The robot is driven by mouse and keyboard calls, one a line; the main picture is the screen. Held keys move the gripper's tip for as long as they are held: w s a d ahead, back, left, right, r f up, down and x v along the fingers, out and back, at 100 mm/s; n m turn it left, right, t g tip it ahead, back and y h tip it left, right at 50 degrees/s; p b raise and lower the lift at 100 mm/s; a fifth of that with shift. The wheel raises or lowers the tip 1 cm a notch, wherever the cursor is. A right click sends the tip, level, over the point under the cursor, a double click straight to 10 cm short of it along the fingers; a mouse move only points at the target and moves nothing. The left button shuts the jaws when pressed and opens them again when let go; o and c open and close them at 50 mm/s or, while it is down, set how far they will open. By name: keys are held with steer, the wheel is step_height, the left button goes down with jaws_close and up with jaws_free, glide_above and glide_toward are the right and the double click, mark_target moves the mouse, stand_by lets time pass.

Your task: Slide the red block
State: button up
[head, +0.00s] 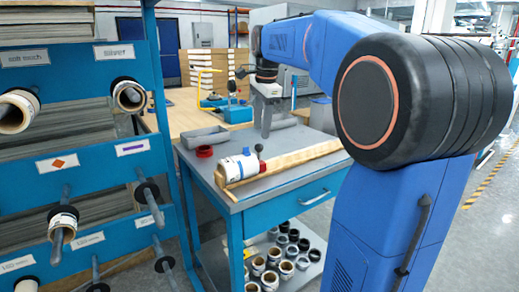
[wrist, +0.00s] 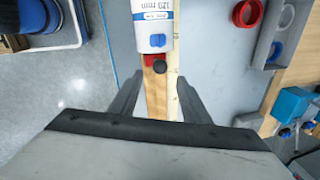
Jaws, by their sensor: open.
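The red block (wrist: 150,60) sits on the wooden rail (wrist: 157,110), right against the end of a white roll (wrist: 153,22) with a blue core plug. A black ball knob (wrist: 159,67) stands on the block and hides part of it. In the head view the knob (head: 258,147) rises at the right end of the roll (head: 238,165). The rail (head: 300,162) runs along the front of the bench. My gripper (wrist: 158,97) is open and empty, its fingers on either side of the rail in the wrist view.
A red ring (head: 204,151) and a grey tray (head: 205,137) lie on the bench at the left. The tray (wrist: 268,50) holds a blue ring in the wrist view. A blue rack (head: 80,170) with rolls on pegs stands left. Several rolls (head: 272,277) stand on the lower shelf.

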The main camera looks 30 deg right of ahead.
mark_target(260, 148)
steer(key=f, duration=0.3)
steer(key=w+f, duration=0.1)
steer(key=f, duration=0.5)
steer(key=shift+w+d, duration=0.1)
steer(key=shift+w, duration=0.25)
jaws_close()
